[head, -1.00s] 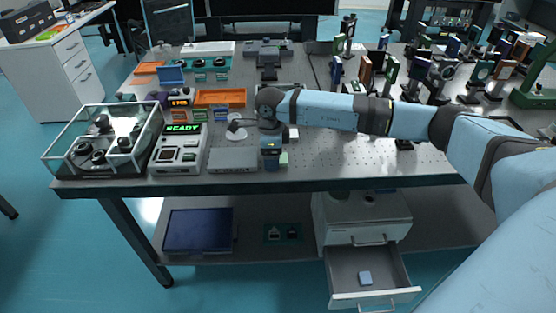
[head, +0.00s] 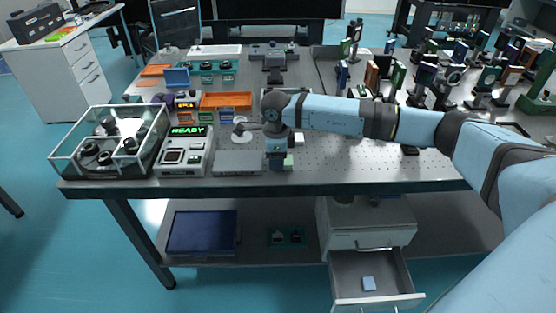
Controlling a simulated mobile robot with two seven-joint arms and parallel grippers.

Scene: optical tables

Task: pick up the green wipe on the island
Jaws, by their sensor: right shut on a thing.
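The green wipe (head: 288,162) shows as a small pale green patch at the front of the optical table, or island (head: 345,168). It is right beside the fingers of my right gripper (head: 277,166), which points down and hides part of it. The right gripper is shut on the wipe, low at the tabletop. I cannot tell whether the wipe is clear of the surface. My left gripper is not in view.
A grey flat box (head: 237,162) and a device reading READY (head: 184,152) stand left of the gripper. A glass-walled case (head: 110,145) is at the left end. Optic mounts crowd the right. An open drawer (head: 375,290) juts out below.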

